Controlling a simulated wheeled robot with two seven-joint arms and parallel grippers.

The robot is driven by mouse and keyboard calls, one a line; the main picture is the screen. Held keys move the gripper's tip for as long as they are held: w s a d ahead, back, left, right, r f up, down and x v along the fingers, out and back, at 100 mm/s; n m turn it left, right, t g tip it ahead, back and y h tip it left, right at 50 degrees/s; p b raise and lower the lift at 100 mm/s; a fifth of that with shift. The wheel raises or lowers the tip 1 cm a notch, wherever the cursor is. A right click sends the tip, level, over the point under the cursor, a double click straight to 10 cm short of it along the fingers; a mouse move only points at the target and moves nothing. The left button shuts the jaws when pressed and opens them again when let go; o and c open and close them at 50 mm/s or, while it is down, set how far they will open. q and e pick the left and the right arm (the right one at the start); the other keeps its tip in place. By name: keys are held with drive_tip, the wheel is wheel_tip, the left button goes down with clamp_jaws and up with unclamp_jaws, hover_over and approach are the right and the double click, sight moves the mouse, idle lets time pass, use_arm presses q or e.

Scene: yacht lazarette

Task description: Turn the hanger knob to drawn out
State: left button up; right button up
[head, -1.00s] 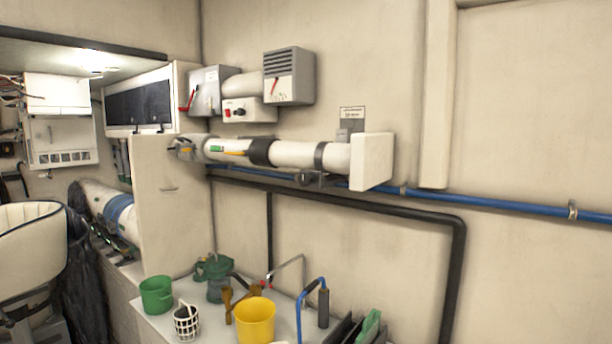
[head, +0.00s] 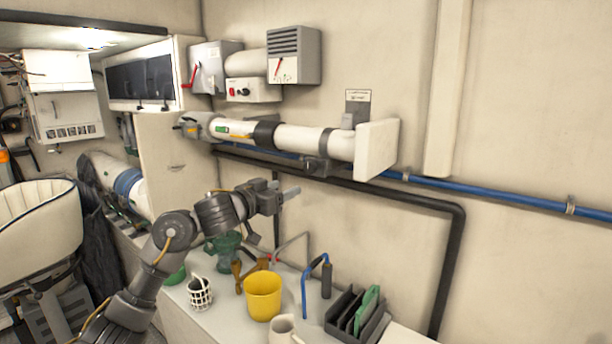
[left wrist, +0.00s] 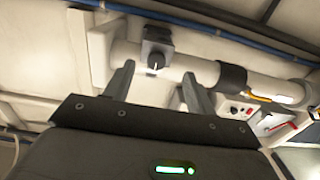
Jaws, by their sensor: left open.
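The hanger knob is a dark knob on a dark block (head: 318,166) under the white pipe, close to its right end plate in the head view. In the left wrist view the knob (left wrist: 156,62) shows a pale pointer line and lies beyond and between my two fingers. My left gripper (head: 289,192) is below and to the left of the knob in the head view, apart from it. In the left wrist view the fingers (left wrist: 157,84) are spread with nothing between them. My right gripper is not in view.
The white pipe (head: 295,137) runs along the wall above a blue pipe (head: 480,199) and a black pipe (head: 400,197). A control box (head: 252,90) hangs above. Below, a bench holds a yellow bucket (head: 263,296), a white basket (head: 200,293) and a dark rack (head: 345,318).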

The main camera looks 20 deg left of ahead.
sight(308, 169)
use_arm(q)
drive_tip(key=w+d+r+p, duration=0.1)
drive_tip(key=w, duration=0.2)
drive_tip(key=w+d+r+p, duration=0.1)
drive_tip(key=w, duration=0.2)
drive_tip(key=w+d+r+p, duration=0.1)
drive_tip(key=w, duration=0.1)
drive_tip(key=shift+w+d, duration=0.2)
drive_tip(key=shift+w, duration=0.2)
drive_tip(key=shift+w+d+f, duration=0.15)
drive_tip(key=shift+w+d, duration=0.05)
drive_tip(key=shift+w, duration=0.35)
drive_tip(key=shift+c, duration=0.2)
drive_tip(key=c, duration=0.9)
